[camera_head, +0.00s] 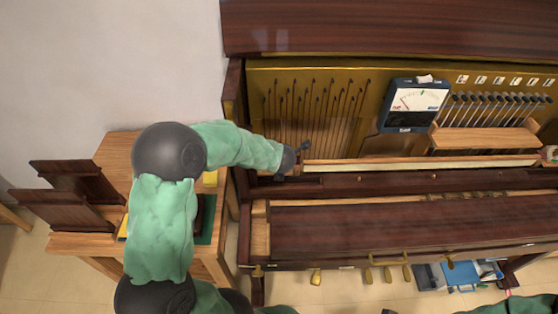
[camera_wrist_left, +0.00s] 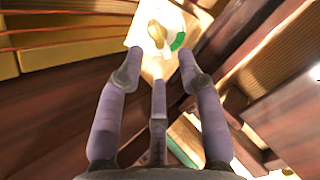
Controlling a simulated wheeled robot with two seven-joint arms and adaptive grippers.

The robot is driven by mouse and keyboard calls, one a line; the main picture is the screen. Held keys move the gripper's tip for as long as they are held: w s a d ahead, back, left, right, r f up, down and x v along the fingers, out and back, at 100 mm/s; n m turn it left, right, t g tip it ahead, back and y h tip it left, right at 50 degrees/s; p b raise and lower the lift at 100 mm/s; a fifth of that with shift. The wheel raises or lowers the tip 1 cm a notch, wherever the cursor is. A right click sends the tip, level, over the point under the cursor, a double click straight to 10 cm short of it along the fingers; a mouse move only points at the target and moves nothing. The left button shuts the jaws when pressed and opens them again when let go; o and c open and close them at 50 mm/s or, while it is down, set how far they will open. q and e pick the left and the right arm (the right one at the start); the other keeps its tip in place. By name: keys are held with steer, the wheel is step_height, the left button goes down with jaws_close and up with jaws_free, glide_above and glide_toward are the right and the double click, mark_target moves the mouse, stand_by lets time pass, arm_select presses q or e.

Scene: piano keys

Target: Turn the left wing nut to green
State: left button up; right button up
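In the head view, my left gripper (camera_head: 302,147) is at the left end of the piano's inner rail and hides the left wing nut. My right gripper is not visible.
The open piano has a pale rail (camera_head: 420,164), a gauge (camera_head: 413,104) and a row of dark-headed pins (camera_head: 495,98). A wooden side table (camera_head: 75,243) stands at left under my arm. A pale fitting (camera_head: 550,153) is at the rail's right end.

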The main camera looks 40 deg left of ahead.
arm_select(q)
steer(key=shift+b+x, duration=1.65)
steer(key=shift+x, duration=1.95)
steer(key=shift+s+d+r+p, duration=0.3)
steer(key=shift+s+r+p, duration=0.1)
steer(key=shift+r, duration=0.1)
jaws_close()
